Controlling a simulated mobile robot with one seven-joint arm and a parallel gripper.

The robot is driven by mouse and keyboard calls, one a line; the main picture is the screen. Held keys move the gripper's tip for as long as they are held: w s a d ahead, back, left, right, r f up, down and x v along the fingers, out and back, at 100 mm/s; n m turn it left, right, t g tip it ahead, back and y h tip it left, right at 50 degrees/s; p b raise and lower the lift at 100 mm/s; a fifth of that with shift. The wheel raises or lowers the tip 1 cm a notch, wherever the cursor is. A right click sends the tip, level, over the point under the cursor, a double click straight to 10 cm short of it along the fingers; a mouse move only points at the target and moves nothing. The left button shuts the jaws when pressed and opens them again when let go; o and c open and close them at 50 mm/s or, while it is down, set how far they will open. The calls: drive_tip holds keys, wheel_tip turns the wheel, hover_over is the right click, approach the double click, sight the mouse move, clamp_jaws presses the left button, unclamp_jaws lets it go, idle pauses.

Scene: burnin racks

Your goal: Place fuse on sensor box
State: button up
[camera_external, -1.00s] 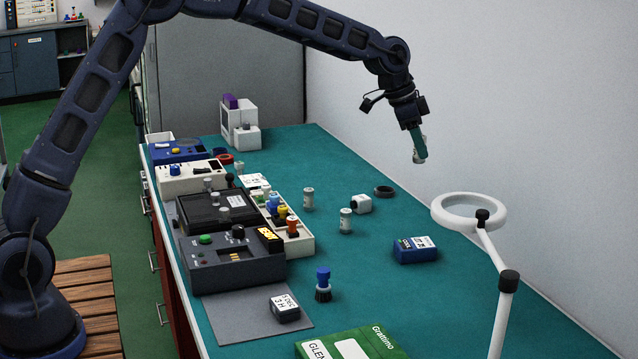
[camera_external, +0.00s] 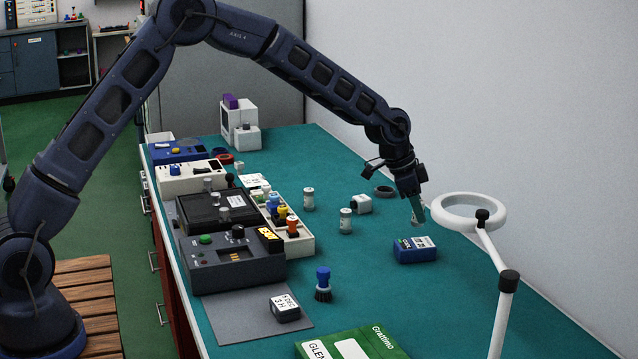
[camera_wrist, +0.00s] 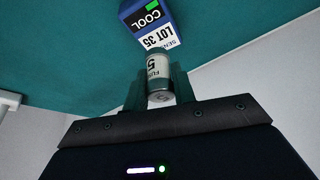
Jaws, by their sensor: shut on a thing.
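My gripper (camera_external: 417,207) is shut on a small cylindrical fuse (camera_wrist: 159,76) with a white label and a metal end cap. The fuse sits between the two fingers in the wrist view, and only its tip (camera_external: 419,217) shows in the external view. The blue sensor box (camera_external: 415,254) lies on the green bench top, with a white and green label on top; the wrist view shows the box (camera_wrist: 133,10) just beyond the fuse, partly cut off by the frame's top. The fuse is above the box and apart from it.
A white ring lamp (camera_external: 468,212) on a stand is close to the right of my gripper. Two more cylinders (camera_external: 308,199) (camera_external: 346,221), a white fitting (camera_external: 361,205) and a dark ring (camera_external: 384,191) stand left. A blue-topped brush (camera_external: 323,284) and green book (camera_external: 352,344) are nearer.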

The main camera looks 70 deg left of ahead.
sight(415, 220)
drive_tip(key=shift+f, duration=2.2)
drive_tip(key=shift+f, duration=0.15)
drive_tip(key=o, duration=1)
